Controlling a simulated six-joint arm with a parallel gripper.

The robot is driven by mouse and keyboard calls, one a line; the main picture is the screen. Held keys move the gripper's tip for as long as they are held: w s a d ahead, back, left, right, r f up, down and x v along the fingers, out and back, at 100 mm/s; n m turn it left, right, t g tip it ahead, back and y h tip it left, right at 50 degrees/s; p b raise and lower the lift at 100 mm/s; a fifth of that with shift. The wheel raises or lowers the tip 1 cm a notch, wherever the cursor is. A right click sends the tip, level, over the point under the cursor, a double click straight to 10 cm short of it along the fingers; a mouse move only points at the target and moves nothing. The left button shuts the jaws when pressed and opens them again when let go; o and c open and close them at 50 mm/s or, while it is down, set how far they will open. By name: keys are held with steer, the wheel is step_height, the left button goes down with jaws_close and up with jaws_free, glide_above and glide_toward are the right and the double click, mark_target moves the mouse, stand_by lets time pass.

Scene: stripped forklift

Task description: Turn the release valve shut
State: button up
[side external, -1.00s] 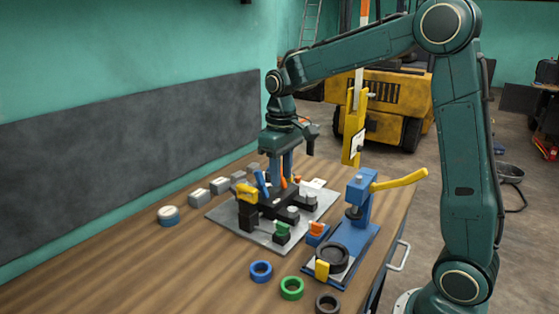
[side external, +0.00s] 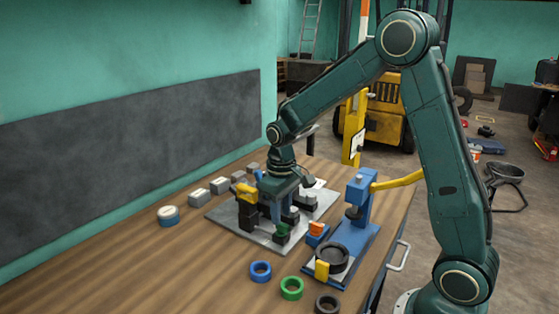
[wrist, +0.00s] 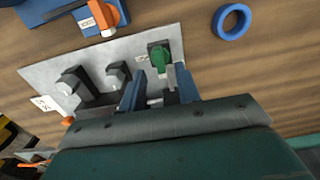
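A green handle on a black body (side external: 282,229) stands at the near edge of the grey plate (side external: 226,222). It also shows in the wrist view (wrist: 159,61), just beyond my fingertips. An orange handle on a small blue block (side external: 317,227) stands beside the plate and shows in the wrist view (wrist: 104,14). I cannot tell which is the release valve; the labels are too small to read. My gripper (side external: 284,198) is low over the plate. In the wrist view its two blue fingers (wrist: 160,82) are apart, near the green handle, with grey and black fittings between and behind them.
A blue press (side external: 358,200) with a long yellow lever stands right of the plate. Black blocks with grey tops (wrist: 115,77) are left of my fingers. Blue (side external: 261,271), green (side external: 292,288) and black rings lie in front.

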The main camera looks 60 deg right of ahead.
mark_target(281, 229)
steer(key=shift+f, duration=1.55)
steer(key=shift+c, duration=0.2)
jaws_close()
